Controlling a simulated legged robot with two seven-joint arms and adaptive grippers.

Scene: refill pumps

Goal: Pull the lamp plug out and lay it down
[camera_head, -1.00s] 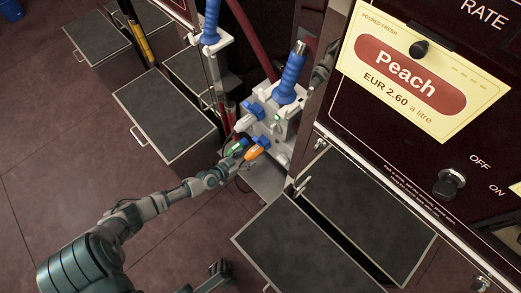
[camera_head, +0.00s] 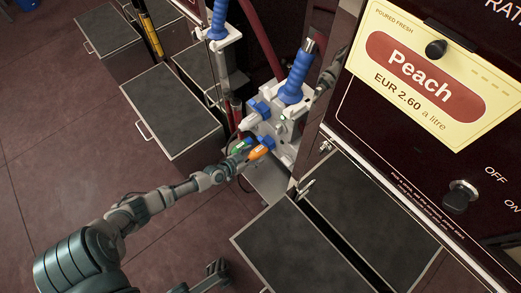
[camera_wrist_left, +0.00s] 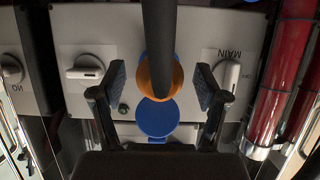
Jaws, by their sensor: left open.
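An orange plug (camera_head: 262,148) sits at the front of the white box (camera_head: 284,125) with blue caps. In the left wrist view the plug (camera_wrist_left: 160,78) is in front of a blue round cover (camera_wrist_left: 157,117), and a dark cable (camera_wrist_left: 158,30) runs from it toward the camera. My left gripper (camera_head: 248,152) is at the plug. In the wrist view its two fingers (camera_wrist_left: 160,86) stand apart on either side of the plug, with gaps on both sides. The plug's contact with the socket is hidden.
A small green piece (camera_head: 238,146) is beside the orange plug. A blue-handled tap (camera_head: 297,78) rises above the box. Wrist view shows a MAIN switch (camera_wrist_left: 229,75) and a red tube (camera_wrist_left: 282,90). Dark-topped cabinets (camera_head: 172,108) stand left; more (camera_head: 300,250) stand below right.

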